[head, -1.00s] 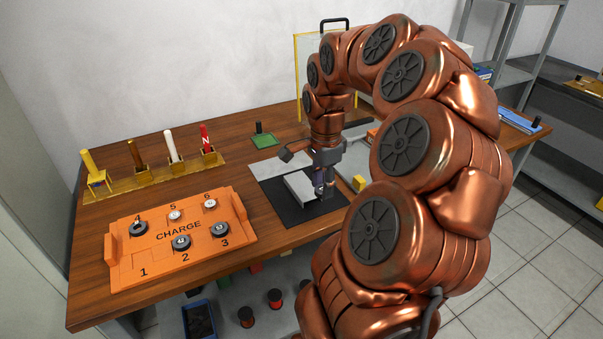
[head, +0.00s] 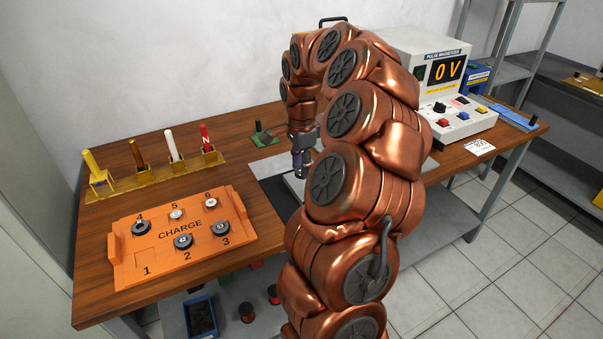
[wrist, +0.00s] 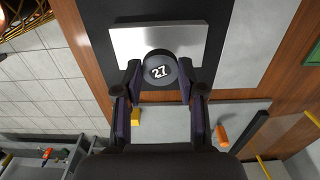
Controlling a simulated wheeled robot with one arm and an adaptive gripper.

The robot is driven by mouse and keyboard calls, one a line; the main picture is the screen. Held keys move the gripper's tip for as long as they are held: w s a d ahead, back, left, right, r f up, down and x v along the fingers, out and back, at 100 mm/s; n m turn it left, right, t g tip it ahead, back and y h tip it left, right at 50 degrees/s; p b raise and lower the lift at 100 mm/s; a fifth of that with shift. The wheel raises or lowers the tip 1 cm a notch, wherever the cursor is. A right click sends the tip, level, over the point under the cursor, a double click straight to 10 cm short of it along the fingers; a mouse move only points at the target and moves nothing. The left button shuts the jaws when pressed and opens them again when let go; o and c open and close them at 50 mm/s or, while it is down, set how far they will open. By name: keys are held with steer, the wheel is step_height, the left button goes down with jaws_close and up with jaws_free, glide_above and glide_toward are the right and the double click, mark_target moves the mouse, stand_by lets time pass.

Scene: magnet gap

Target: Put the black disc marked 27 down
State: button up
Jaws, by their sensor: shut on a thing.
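The black disc marked 27 (wrist: 158,72) is between the fingertips of my gripper (wrist: 160,77) in the wrist view, with its number facing the camera. My gripper is shut on it. In the wrist view the disc overlaps the near edge of a bright metal block (wrist: 196,42); I cannot tell whether they touch. In the head view my gripper (head: 300,170) points down over the grey and black mat area behind my arm. The disc cannot be made out clearly there.
An orange CHARGE tray (head: 165,258) with several discs lies at the left. Behind it is a yellow rack (head: 130,183) with coloured sticks. A green block (head: 264,138) stands near the wall. A pulse magnetizer (head: 440,75) reads 0 V at the right.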

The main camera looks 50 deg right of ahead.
steer(key=shift+f+p, duration=0.3)
steer(key=shift+f, duration=1.25)
steer(key=o, duration=1.1)
steer(key=shift+c, duration=0.2)
steer(key=shift+r, duration=0.1)
step_height(320, 180, up, 12)
steer(key=b, duration=0.1)
